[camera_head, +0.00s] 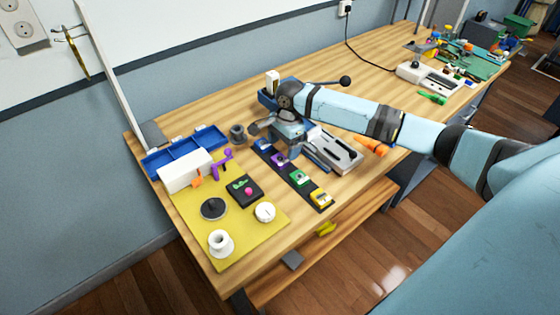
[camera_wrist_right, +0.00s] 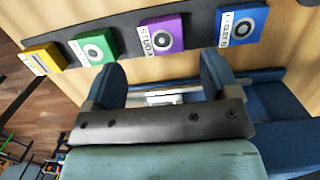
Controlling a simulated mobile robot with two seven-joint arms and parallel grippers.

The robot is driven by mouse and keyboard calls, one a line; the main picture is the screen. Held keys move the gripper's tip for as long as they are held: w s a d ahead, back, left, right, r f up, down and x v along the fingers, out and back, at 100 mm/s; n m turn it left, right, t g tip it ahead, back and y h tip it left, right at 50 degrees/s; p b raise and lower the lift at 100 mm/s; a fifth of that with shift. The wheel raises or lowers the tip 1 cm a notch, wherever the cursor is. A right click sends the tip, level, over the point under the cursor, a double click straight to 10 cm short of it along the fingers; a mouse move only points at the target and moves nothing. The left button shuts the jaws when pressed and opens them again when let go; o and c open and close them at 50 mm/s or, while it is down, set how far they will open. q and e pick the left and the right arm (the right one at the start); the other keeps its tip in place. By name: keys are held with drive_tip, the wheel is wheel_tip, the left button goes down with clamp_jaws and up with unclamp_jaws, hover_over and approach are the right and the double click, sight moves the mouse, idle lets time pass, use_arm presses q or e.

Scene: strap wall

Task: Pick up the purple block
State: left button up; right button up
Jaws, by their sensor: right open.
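The purple block (camera_head: 279,160) sits on a dark strip (camera_head: 289,171) on the wooden bench, between a blue block and a green block (camera_head: 299,178). In the right wrist view the purple block (camera_wrist_right: 161,36) shows its white label and round grey mark, just beyond and roughly between the two fingers. My right gripper (camera_head: 278,135) is open and empty, above the bench beside the strip's far end. Its fingers also show in the right wrist view (camera_wrist_right: 161,80), apart from the block. The blue block (camera_wrist_right: 241,25) is beyond the right finger. My left gripper is not in view.
A yellow block (camera_head: 321,198) sits at the strip's near end. A yellow mat (camera_head: 230,247) with several small items lies left of the strip. A blue tray (camera_head: 212,137) is behind the mat. A grey device (camera_head: 335,150) stands right of the gripper.

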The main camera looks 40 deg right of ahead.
sight(280, 159)
drive_tip(key=f, duration=0.2)
drive_tip(key=a+f, duration=0.1)
drive_tip(key=f, duration=0.2)
drive_tip(key=shift+w, duration=0.1)
drive_tip(key=c, duration=1.2)
